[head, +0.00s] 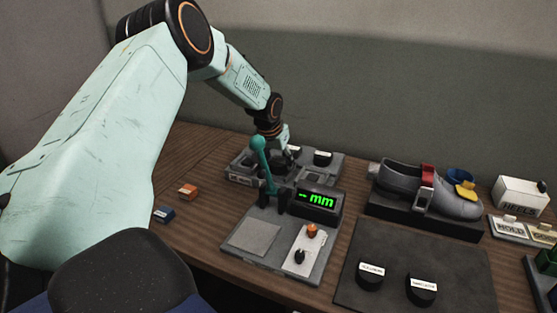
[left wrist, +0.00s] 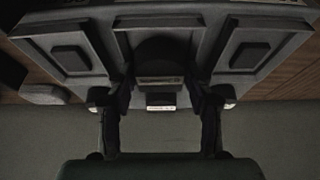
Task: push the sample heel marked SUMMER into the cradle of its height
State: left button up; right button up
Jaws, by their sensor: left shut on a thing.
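My left gripper (head: 283,149) reaches down over the grey cradle tray (head: 240,180) behind the gauge. In the left wrist view its two fingers (left wrist: 160,95) are closed on either side of a dark heel (left wrist: 160,50) with a pale label, too small to read. The heel is at the tray's middle compartment; I cannot tell how deep it sits. Another dark heel with a white label (head: 323,158) stands at the tray's right. Two more labelled black heels (head: 370,277) (head: 421,291) stand on the dark mat; I cannot read SUMMER on any. My right gripper is not in view.
The gauge (head: 315,201) reads "- mm"; its teal lever (head: 262,160) stands in front of my gripper. A grey shoe (head: 400,185) on a black stand is to the right. A HEELS box (head: 520,200) and HOLD plate (head: 508,229) are at the far right. Small orange and blue blocks (head: 187,191) (head: 164,214) lie left.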

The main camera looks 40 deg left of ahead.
pick_arm(q)
jog(key=shift+s+f, duration=0.2)
jog(key=shift+f, duration=0.1)
dwell(0.6)
jog(key=o, duration=1.4)
jog(key=shift+w+f, duration=0.1)
jog(key=shift+c, duration=0.2)
jog(key=shift+o, duration=0.4)
jog(key=shift+r, duration=0.2)
jog(key=o, duration=0.4)
jog(key=shift+w, duration=0.1)
jog(key=shift+r, duration=0.1)
jog(key=shift+r+p, duration=3.55)
jog(key=shift+p, duration=0.35)
jog(key=shift+f, duration=0.25)
